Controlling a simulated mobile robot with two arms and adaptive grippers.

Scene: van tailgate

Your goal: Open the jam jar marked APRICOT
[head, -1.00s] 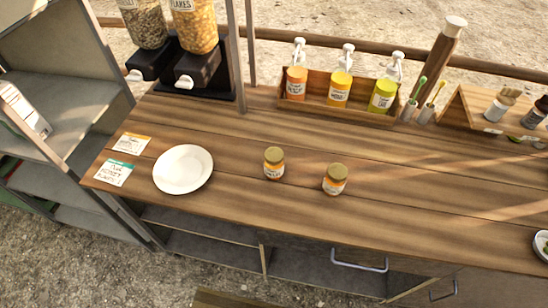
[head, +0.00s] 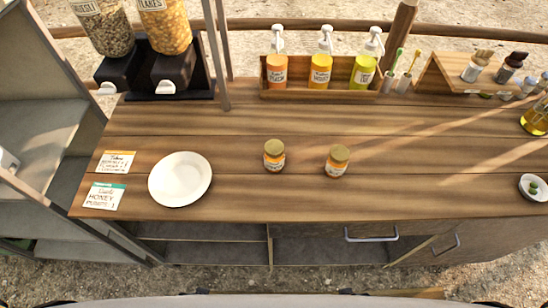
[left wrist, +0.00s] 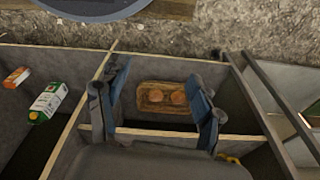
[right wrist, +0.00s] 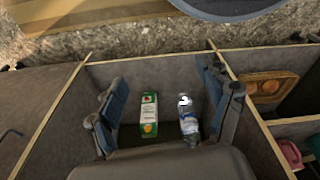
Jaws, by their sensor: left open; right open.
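Two small jars with gold lids stand upright and apart on the wooden counter in the head view: a left jar (head: 274,156) and a right jar (head: 337,161). Both hold something orange and have lids on. Their labels are too small to read, so I cannot tell which is APRICOT. My left gripper (left wrist: 158,95) shows only in the left wrist view, open and empty, facing shelf compartments. My right gripper (right wrist: 162,98) shows only in the right wrist view, open and empty, also facing compartments. Neither gripper is in the head view near the jars.
A white plate (head: 180,179) and two cards lie left of the jars on the counter (head: 300,205). A wooden box (head: 325,93) of pump bottles stands behind, with cereal dispensers (head: 165,65) at back left. The counter around the jars is clear. A drawer handle (head: 371,236) sticks out below.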

